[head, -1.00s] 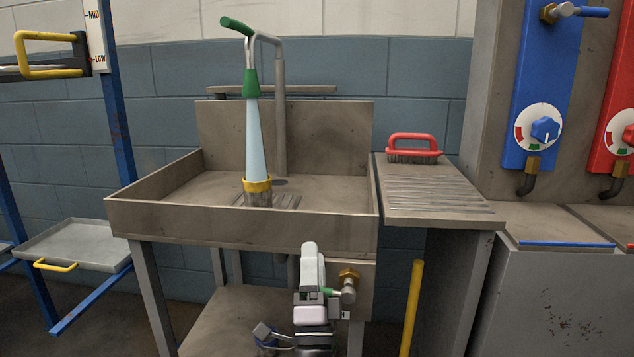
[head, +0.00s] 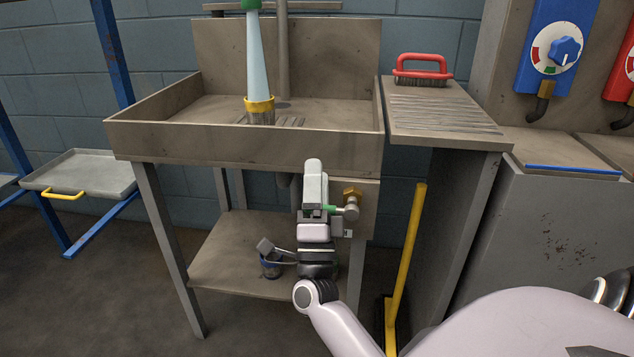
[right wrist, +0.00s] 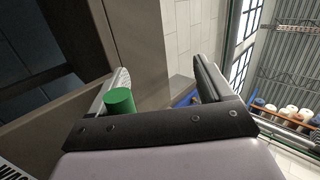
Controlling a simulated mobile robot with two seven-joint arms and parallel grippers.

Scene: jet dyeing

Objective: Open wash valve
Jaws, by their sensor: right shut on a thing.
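The wash valve (head: 351,207) is a brass and grey fitting on a panel under the right end of the sink, with a short green handle (head: 331,209) pointing left. My right gripper (head: 328,207) is at this handle, shut on it. In the right wrist view the green handle (right wrist: 119,101) shows between the fingers, against the left one. The fingers partly hide the handle in the head view. My left gripper is not in view.
The steel sink (head: 240,142) holds a pale blue tapered piece (head: 257,60) with a yellow collar. A red brush (head: 423,68) lies on the ribbed drainboard (head: 440,112). A yellow-handled broom (head: 412,240) stands right of my gripper.

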